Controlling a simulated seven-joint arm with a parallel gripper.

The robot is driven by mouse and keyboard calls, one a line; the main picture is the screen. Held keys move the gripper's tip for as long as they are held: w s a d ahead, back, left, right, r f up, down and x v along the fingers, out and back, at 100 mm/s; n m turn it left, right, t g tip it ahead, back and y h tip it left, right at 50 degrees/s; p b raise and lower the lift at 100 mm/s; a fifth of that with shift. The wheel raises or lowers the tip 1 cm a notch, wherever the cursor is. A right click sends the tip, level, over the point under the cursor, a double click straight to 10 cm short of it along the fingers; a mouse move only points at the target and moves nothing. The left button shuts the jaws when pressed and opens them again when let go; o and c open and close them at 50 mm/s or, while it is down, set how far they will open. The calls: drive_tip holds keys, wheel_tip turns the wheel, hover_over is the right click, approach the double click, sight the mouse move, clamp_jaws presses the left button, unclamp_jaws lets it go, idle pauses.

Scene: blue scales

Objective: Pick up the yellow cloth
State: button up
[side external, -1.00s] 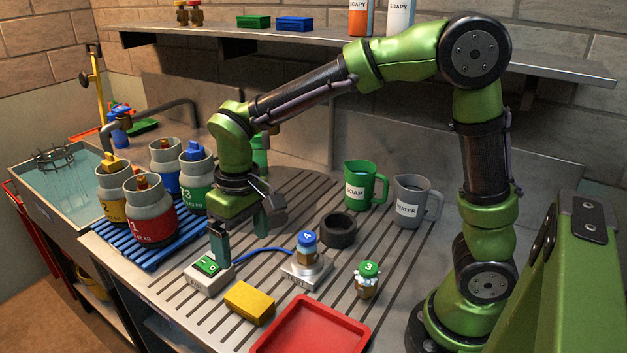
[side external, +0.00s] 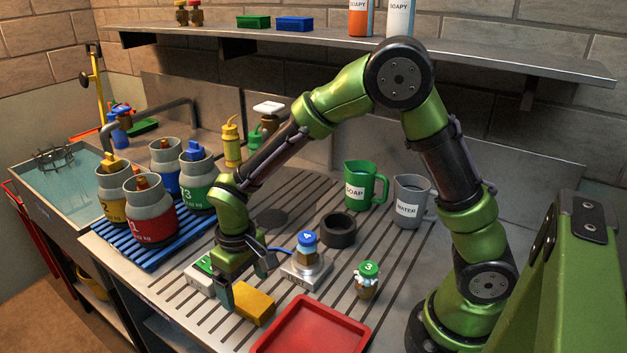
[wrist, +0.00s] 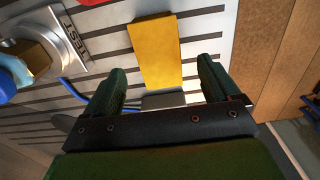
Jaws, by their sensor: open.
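The yellow cloth (side external: 252,303) is a folded block lying flat on the slatted steel counter. It also shows in the wrist view (wrist: 156,52), ahead of the fingers. My gripper (side external: 240,287) is open and low, just left of and behind the cloth in the side view. In the wrist view my gripper (wrist: 157,82) has its two green fingers apart, with the near end of the cloth between their tips in the picture. I cannot tell whether a finger touches the cloth.
The green-and-white switch box (side external: 199,274) is close beside my gripper. The test stand (side external: 305,266) with a blue-capped valve is to the right. The red tray (side external: 312,329) lies right of the cloth, and a green-capped valve (side external: 367,280) stands behind the tray.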

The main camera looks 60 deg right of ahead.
sight(249, 298)
drive_tip(key=f, duration=0.4)
drive_tip(key=shift+s+f, duration=0.2)
drive_tip(key=shift+f, duration=0.1)
drive_tip(key=c, duration=1.1)
drive_tip(key=shift+o, duration=0.2)
drive_tip(key=shift+r, duration=0.1)
